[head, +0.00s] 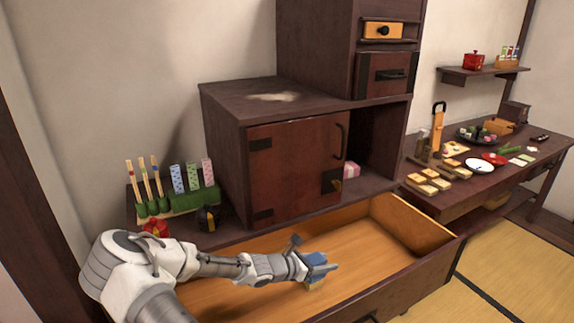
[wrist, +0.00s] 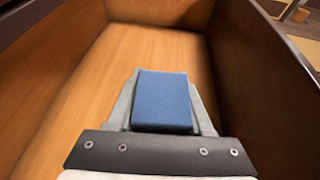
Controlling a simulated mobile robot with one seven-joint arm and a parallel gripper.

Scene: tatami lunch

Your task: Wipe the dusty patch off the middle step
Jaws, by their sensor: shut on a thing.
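My gripper (head: 313,267) is shut on a blue block-like sponge (head: 317,259), which shows a yellowish underside in the head view. The sponge (wrist: 162,100) sits between the two fingers in the wrist view. My gripper is over the open drawer (head: 411,224), with the drawer's bare wooden floor around it; I cannot tell whether the sponge touches the floor. A pale dusty patch (head: 279,97) lies on the dark top of the middle step (head: 235,92), above and behind my gripper.
Below the step is a cabinet door (head: 293,170) with a handle, beside an open niche holding a pink-and-white bundle (head: 351,169). A taller cabinet (head: 316,45) rises behind the step. A low table with food stands right.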

